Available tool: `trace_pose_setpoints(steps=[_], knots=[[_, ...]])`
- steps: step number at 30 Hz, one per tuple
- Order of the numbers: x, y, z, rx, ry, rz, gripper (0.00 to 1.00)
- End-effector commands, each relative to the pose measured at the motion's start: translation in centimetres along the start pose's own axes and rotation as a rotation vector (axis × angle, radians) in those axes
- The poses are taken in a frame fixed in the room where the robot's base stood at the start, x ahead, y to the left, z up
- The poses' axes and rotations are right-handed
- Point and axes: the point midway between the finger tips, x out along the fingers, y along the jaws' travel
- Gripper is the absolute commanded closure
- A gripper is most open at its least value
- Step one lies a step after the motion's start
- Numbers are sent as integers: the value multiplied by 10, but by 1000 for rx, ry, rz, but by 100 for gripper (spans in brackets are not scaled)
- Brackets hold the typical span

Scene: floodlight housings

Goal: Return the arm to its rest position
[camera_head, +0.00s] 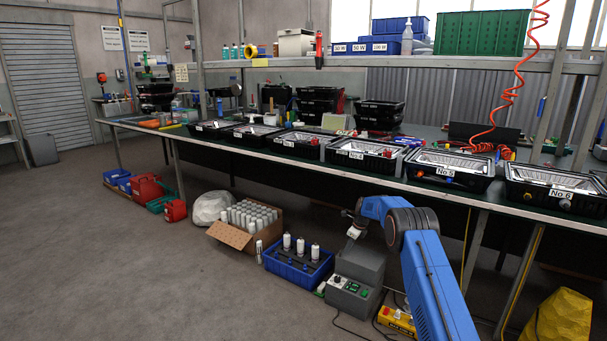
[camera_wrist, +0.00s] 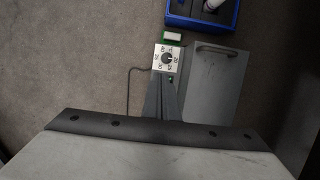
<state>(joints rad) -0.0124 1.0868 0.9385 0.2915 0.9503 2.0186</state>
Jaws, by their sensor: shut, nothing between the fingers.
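My blue arm (camera_head: 432,275) rises from the lower right in the head view and bends over at its elbow. Its wrist hangs down on the left side, in front of the bench. My gripper (camera_head: 352,231) is small there, above the grey control box on the floor. In the wrist view my gripper (camera_wrist: 160,80) points down as a narrow dark wedge, its fingers together with nothing between them. Its tip shows just below the box's dial. I cannot tell the height of the gap from the pictures, and no contact is visible.
The grey control box (camera_head: 350,295) stands beside a blue crate (camera_head: 285,268) holding white cans. A carton (camera_head: 232,237) of cans is further left. The bench edge (camera_head: 300,160) carries numbered black housings. A yellow bag (camera_head: 562,320) lies lower right.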

Motion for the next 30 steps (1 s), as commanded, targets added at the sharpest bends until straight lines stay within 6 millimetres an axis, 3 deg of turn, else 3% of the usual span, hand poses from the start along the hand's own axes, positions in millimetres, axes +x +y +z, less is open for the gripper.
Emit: trace_pose_setpoints(steps=[8,14,20,30], knots=[[-33,7,2,-63,2,-9,100],[-68,16,4,-134,5,-18,100],[-128,34,4,-250,11,-35,100],[-244,86,-9,-508,32,-67,100]])
